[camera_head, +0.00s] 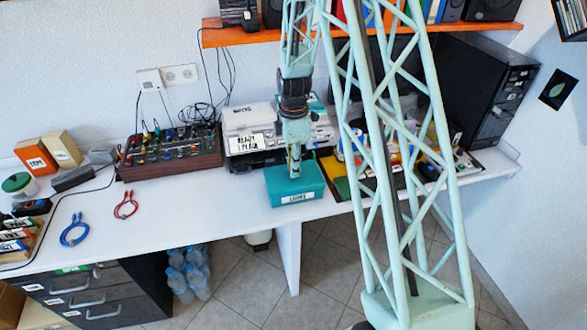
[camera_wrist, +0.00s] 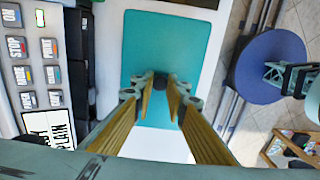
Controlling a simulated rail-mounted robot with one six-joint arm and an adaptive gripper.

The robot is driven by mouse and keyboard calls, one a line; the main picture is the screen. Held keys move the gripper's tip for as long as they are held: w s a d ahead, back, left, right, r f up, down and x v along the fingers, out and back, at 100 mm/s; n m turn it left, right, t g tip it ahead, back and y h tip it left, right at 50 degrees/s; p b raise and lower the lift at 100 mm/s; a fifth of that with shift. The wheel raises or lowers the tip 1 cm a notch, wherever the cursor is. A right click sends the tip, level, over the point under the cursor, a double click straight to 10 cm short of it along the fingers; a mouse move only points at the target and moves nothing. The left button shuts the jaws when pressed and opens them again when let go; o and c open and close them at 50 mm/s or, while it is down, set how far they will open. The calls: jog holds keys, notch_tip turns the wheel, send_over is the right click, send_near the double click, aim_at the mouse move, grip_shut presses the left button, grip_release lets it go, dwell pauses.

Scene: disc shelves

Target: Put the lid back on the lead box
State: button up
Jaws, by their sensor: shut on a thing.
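The teal lead box (camera_head: 297,199) stands on the white desk near its front edge, with a white label on its front side. The flat teal lid (camera_wrist: 200,40) fills the middle of the wrist view, and in the head view it lies over the top of the box. I cannot tell whether it is fully seated. My gripper (camera_head: 294,171) points straight down over the box. In the wrist view its fingers (camera_wrist: 161,84) are shut on the dark knob of the lid. The inside of the box is hidden.
A machine with a "ready" sign (camera_head: 250,143) stands behind the box. A mixer-like panel (camera_head: 170,152) is to its left, and a yellow-and-green tray (camera_head: 340,187) with items is close on its right. Red (camera_head: 125,205) and blue (camera_head: 74,231) cables lie on the left desk.

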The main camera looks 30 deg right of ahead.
jog(key=o, duration=0.9)
jog(key=o, duration=0.5)
jog(key=shift+r, duration=0.1)
jog(key=shift+r+p, duration=1.7)
jog(key=shift+r, duration=1.75)
